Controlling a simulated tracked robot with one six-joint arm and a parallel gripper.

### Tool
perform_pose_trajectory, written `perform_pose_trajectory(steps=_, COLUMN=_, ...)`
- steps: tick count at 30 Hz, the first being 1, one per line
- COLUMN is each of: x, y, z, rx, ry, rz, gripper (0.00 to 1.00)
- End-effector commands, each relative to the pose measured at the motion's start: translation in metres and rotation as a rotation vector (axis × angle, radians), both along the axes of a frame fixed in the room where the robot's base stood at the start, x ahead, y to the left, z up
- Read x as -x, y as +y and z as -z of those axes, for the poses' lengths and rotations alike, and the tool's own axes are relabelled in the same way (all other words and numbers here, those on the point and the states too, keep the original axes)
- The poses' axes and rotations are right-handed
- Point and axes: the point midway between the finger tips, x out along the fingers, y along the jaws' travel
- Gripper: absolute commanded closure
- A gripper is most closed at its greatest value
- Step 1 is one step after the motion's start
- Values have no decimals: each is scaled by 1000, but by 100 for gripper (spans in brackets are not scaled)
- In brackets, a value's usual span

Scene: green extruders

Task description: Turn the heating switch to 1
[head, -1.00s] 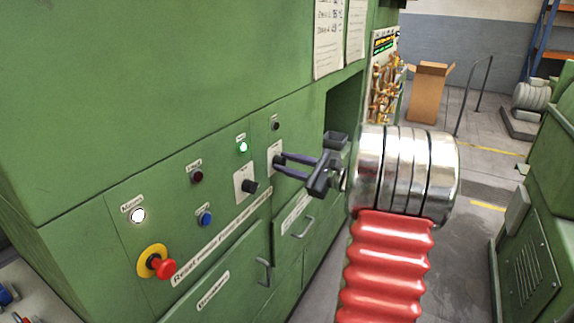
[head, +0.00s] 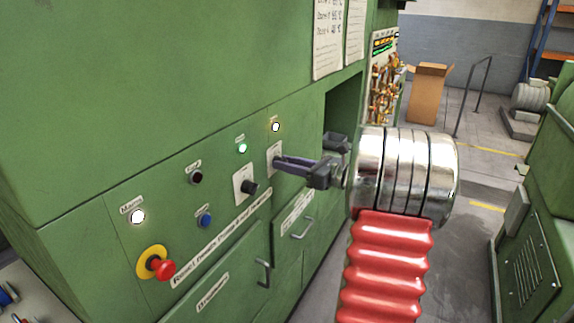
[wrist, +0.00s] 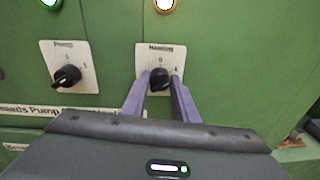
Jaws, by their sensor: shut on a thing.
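The heating switch (wrist: 159,77) is a black knob on a white plate with a small label above it, on the green panel. In the head view its white plate (head: 273,155) shows, but the knob is hidden by the fingers. My gripper (wrist: 160,84) has one purple finger on each side of the knob and is shut on it. The knob's exact pointing direction is partly covered by the fingers. The lamp (wrist: 164,4) above the switch is lit with an orange rim; in the head view (head: 275,126) it glows white.
To the left is a second black knob (wrist: 67,77) on a white plate. A green lamp (head: 242,148), a blue button (head: 204,219) and a red emergency stop (head: 164,270) sit further left. Drawer handles (head: 302,228) stick out below.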

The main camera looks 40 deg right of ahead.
Motion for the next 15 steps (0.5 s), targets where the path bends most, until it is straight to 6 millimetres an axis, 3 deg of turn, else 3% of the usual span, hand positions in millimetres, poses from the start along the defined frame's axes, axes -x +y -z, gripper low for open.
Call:
perform_pose_trajectory(steps=8, x=1, y=2, z=6, rx=-5, ry=10, rz=-5, gripper=96)
perform_pose_trajectory(steps=9, x=1, y=2, z=6, rx=-5, ry=10, rz=-5, gripper=72)
perform_pose_trajectory(steps=15, x=0, y=2, z=3, rx=-1, ry=6, rz=-3, gripper=57)
